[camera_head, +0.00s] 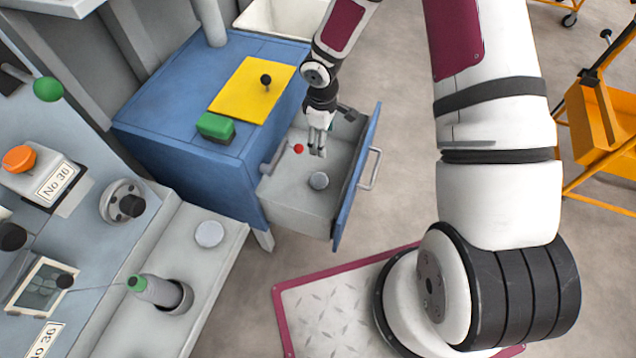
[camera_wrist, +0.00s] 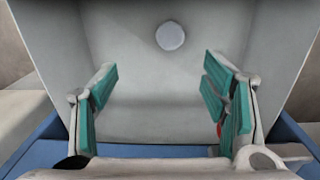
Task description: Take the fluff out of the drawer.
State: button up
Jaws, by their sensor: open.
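The drawer (camera_head: 290,200) of the blue cabinet stands pulled open. A small round pale grey thing, which looks like the fluff (camera_head: 319,181), lies on its floor towards the near end. In the wrist view the fluff (camera_wrist: 171,36) is at the top centre, beyond the fingertips and apart from them. My gripper (camera_head: 318,152) points down into the drawer, behind the fluff in the head view. In the wrist view my gripper (camera_wrist: 160,95) has its green-padded fingers spread wide with nothing between them.
A small red thing (camera_head: 298,148) is in the drawer beside my gripper, partly hidden by a finger in the wrist view. The drawer's blue front (camera_head: 357,180) and grey walls surround the fingers. A green box (camera_head: 215,127) and yellow sheet (camera_head: 250,90) lie on the cabinet.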

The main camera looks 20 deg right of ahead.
jog(key=b, duration=0.1)
send_near(319, 177)
jog(key=shift+y, duration=0.3)
jog(key=f+b, duration=0.2)
jog(key=f, duration=0.1)
jog(key=f+b, duration=0.2)
jog(key=f, duration=0.2)
jog(key=f+b, duration=0.2)
jog(key=f, duration=0.1)
jog(key=shift+d+f, duration=0.25)
jog(key=shift+f, duration=0.05)
jog(key=c, duration=0.9)
